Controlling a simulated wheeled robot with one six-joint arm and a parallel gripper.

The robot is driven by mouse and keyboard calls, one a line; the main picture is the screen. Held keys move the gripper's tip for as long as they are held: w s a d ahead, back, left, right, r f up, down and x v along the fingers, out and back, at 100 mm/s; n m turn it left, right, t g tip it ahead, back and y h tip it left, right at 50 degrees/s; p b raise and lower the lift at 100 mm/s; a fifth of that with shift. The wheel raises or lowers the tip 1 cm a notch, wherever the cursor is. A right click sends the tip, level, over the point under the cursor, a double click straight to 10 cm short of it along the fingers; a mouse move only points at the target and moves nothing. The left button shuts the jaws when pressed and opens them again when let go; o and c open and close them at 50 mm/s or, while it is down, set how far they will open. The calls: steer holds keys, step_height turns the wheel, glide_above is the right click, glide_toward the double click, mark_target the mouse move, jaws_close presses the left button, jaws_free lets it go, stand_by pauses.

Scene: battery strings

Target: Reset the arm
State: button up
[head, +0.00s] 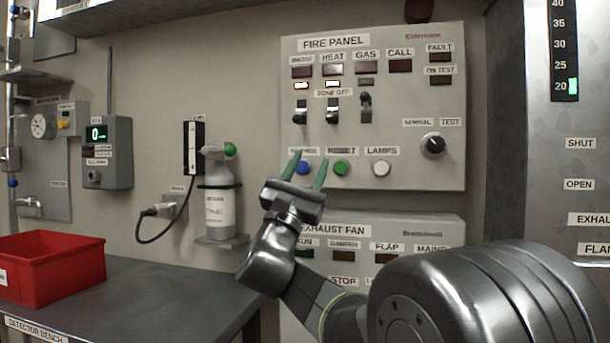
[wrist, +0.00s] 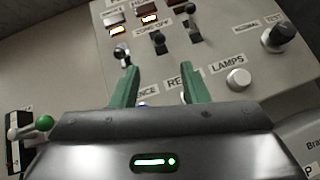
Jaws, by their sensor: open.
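My arm reaches up from the lower right in the head view. My gripper (head: 309,170) has two green fingers, apart and empty, in front of the lower left of the fire panel (head: 400,105), near its blue button (head: 303,167) and green button (head: 341,168). In the wrist view the open fingers (wrist: 157,92) point at the panel, just below the row of toggle switches. The panel's button labels are partly hidden behind the fingers. I cannot tell whether a fingertip touches the panel.
An exhaust fan panel (head: 440,232) is mounted below. A gas bottle (head: 220,205) on a bracket and a plugged cable (head: 155,212) are on the wall to the left. A red bin (head: 50,265) stands on the dark bench (head: 140,290). A steel cabinet (head: 545,150) is at the right.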

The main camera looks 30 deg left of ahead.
mark_target(328, 115)
steer(key=shift+v, duration=0.9)
steer(key=x, duration=1.4)
steer(key=shift+s+f, duration=0.1)
steer(key=shift+r, duration=0.25)
steer(key=r+g+y+p, duration=0.1)
steer(key=p, duration=0.2)
steer(key=shift+s+n, duration=0.15)
steer(key=shift+n, duration=0.25)
steer(key=g+p, duration=0.1)
steer(key=p, duration=0.1)
steer(key=n+y+p, duration=0.1)
steer(key=p, duration=0.2)
steer(key=shift+s+r+g, duration=0.15)
steer(key=shift+r+g, duration=0.25)
stand_by(0.4)
steer(key=shift+r+p, duration=0.1)
steer(key=shift+p, duration=0.5)
